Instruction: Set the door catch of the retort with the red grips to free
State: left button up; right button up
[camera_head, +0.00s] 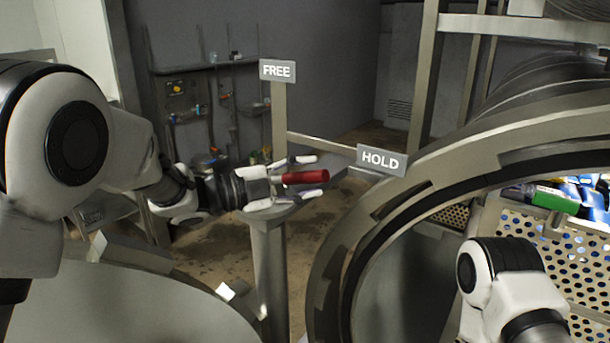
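The door catch's red grip (306,177) lies roughly level at the top of a grey post (269,275), beside a flat grey arm. A FREE sign (277,71) stands above it on an upright, and a HOLD sign (381,160) is to its right by the retort ring. My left gripper (305,177) reaches in from the left. Its fingers are apart, one above and one below the red grip, with a visible gap on both sides. The grip's far end and the catch joint are partly hidden. My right arm shows at the lower right, but its gripper is out of view.
The retort's open mouth ring (345,235) fills the right side. A perforated basket (580,250) with colourful packs is inside it. A large round grey door (130,305) is at the lower left. Pipes and valves (190,90) line the back wall. Some floor is clear behind the post.

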aim_at(277, 177)
pick_arm(q)
jog(key=shift+s, duration=0.1)
grip_shut()
jog(key=shift+r, duration=0.15)
jog(key=shift+w+a+r+n+t+h+b, duration=0.2)
jog(key=shift+a+r+n+h, duration=0.1)
jog(key=shift+r+n, duration=0.3)
jog(key=shift+w+a+r+n+t+h+b, duration=0.1)
jog(key=shift+w+a+r+n+t+h, duration=0.15)
jog(key=shift+r+n, duration=0.3)
jog(key=w+a+r+n+t, duration=0.1)
jog(key=n, duration=0.2)
jog(key=w+a+r+n+t+h+b, duration=0.1)
jog(key=a+n, duration=0.1)
jog(key=w+a+r+n+t, duration=0.1)
jog(key=r+n+t, duration=0.1)
jog(key=n, duration=0.1)
jog(key=shift+a+n+h, duration=0.2)
jog(key=shift+n+h, duration=0.05)
jog(key=shift+n, duration=0.1)
jog(key=shift+w+a+r+n+t+y+b, duration=0.2)
jog(key=shift+w+a+n+t, duration=0.35)
jog(key=shift+n, duration=0.5)
jog(key=shift+w+a+r+n+t+y+b, duration=0.1)
jog(key=shift+w+a+n+t+y+b, duration=0.3)
jog(key=shift+n+t, duration=0.55)
jog(key=shift+w+a+r+n+t+y+b, duration=0.15)
jog(key=shift+a+n+t, duration=0.4)
jog(key=shift+n, duration=0.65)
